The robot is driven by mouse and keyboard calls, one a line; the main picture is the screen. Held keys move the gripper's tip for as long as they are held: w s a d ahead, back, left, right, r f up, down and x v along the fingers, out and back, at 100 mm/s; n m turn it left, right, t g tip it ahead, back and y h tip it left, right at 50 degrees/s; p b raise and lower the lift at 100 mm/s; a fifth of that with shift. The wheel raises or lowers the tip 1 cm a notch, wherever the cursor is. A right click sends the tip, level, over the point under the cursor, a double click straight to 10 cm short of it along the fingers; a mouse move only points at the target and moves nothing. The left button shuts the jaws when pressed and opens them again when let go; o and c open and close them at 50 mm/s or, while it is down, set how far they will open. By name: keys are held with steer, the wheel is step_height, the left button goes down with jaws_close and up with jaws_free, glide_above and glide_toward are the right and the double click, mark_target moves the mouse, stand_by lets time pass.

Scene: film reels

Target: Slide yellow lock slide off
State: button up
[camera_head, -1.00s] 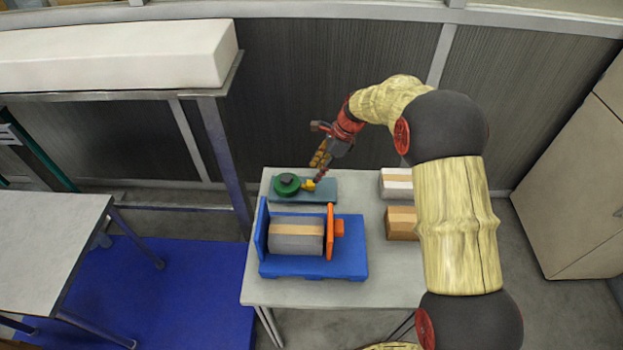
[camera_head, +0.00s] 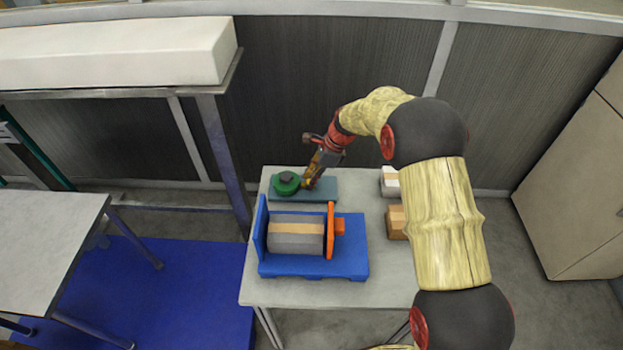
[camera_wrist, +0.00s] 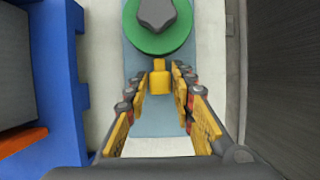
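The yellow lock slide (camera_wrist: 160,78) lies on a teal base plate (camera_head: 325,189), beside a green round disc (camera_head: 286,183) with a grey knob on top. In the wrist view the green disc (camera_wrist: 158,38) is just beyond the slide. My gripper (camera_wrist: 165,92) is open, with its yellow-padded fingers on either side of the slide. A small gap seems to show at the left finger; contact at the right finger is hard to tell. In the head view my gripper (camera_head: 309,184) hides most of the slide.
A blue fixture (camera_head: 345,268) with an orange plate (camera_head: 331,231) holds a grey and tan block (camera_head: 296,243) in front of the plate. Boxes (camera_head: 397,222) stand at the table's right. A dark wall panel (camera_wrist: 285,80) is close behind the table (camera_head: 390,280).

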jaws_close()
stand_by(0.5)
steer(key=d+p, duration=0.2)
steer(key=d, duration=0.1)
steer(key=shift+d+r, duration=0.1)
steer(key=shift+d, duration=0.3)
steer(key=shift+o, duration=2.2)
jaws_free()
steer(key=v, duration=1.2)
